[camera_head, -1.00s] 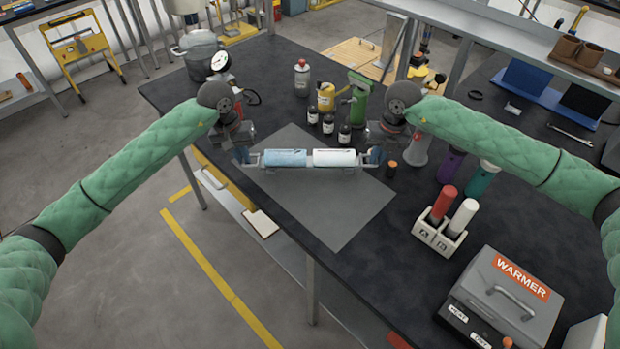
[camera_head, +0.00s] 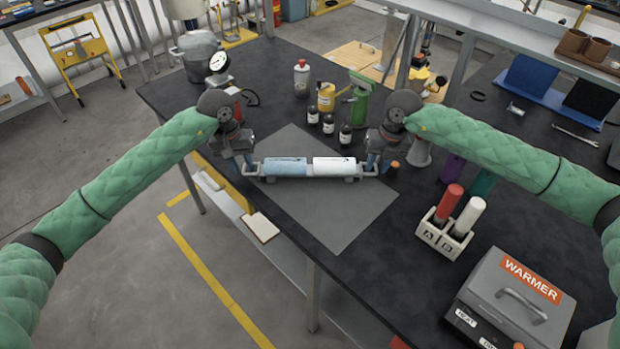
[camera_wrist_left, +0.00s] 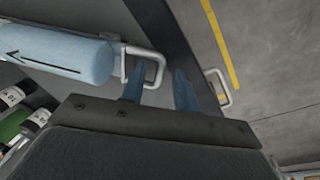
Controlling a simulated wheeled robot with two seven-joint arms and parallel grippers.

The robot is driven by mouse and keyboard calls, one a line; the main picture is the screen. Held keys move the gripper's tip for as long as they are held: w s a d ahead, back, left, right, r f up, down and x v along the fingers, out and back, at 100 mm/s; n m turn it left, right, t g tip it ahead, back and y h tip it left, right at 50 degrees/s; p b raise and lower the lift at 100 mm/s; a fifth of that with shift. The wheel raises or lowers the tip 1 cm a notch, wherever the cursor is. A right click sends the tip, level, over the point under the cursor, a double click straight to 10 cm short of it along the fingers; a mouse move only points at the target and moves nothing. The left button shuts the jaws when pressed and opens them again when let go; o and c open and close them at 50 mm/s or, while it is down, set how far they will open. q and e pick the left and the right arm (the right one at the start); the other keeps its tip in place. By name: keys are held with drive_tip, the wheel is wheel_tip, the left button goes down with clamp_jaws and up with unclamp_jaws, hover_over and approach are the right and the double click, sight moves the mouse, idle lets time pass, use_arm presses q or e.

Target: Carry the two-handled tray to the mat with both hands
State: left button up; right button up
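The two-handled tray (camera_head: 310,178) carries a light blue roll (camera_head: 285,167) and a white roll (camera_head: 334,167). It is over the grey mat (camera_head: 330,215), near its far half, and looks level and resting on it. My left gripper (camera_head: 247,164) is at the left handle. In the left wrist view its blue fingers (camera_wrist_left: 158,90) are spread apart, with the handle (camera_wrist_left: 152,62) at their tips and not pinched. My right gripper (camera_head: 373,163) is at the right handle; its finger gap is too small to judge.
Small dark bottles (camera_head: 328,124) stand just behind the mat, with a green device (camera_head: 360,100) behind them. A holder with a red and a white tube (camera_head: 443,240) and a warmer box (camera_head: 515,295) stand to the right. The near part of the mat is clear.

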use_arm(q)
drive_tip(key=shift+r, duration=0.1)
use_arm(e)
drive_tip(key=shift+a, duration=0.1)
use_arm(q)
wheel_tip(320, 180, up, 12)
drive_tip(key=a, duration=0.2)
use_arm(e)
wheel_tip(320, 180, up, 12)
drive_tip(key=d, duration=0.2)
idle(0.6)
drive_tip(key=shift+f, duration=0.1)
